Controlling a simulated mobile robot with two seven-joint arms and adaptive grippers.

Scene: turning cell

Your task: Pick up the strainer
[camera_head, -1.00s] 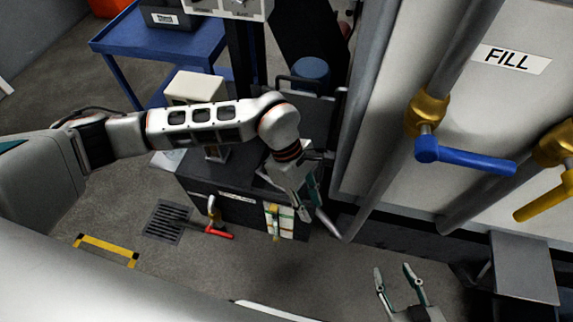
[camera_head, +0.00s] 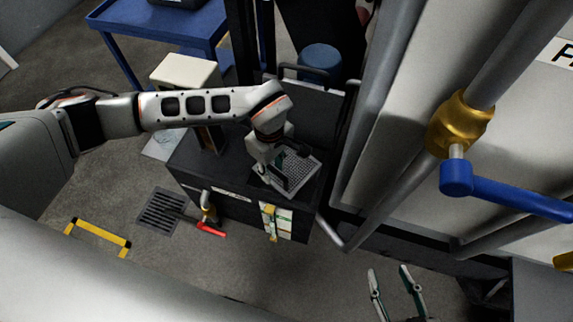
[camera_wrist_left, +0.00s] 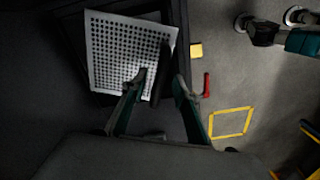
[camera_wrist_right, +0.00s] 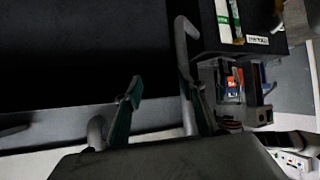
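The strainer (camera_head: 303,169) is a light grey perforated square plate on top of the dark cabinet (camera_head: 216,178). In the left wrist view the strainer (camera_wrist_left: 110,45) is tilted a little, with a dark bar-like handle (camera_wrist_left: 163,75) along its right side. My left gripper (camera_head: 277,174) is right over it; in its wrist view the open fingers (camera_wrist_left: 160,82) are on either side of the handle. Whether they touch it I cannot tell. My right gripper (camera_head: 389,270) is open and empty, low over the floor at the lower right.
Steel pipes with a brass valve and blue lever (camera_head: 510,192) stand on the right. A red-handled tap (camera_head: 211,228) sticks out of the cabinet front, above a floor grate (camera_head: 160,211). A blue cart (camera_head: 150,28) is at the back left.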

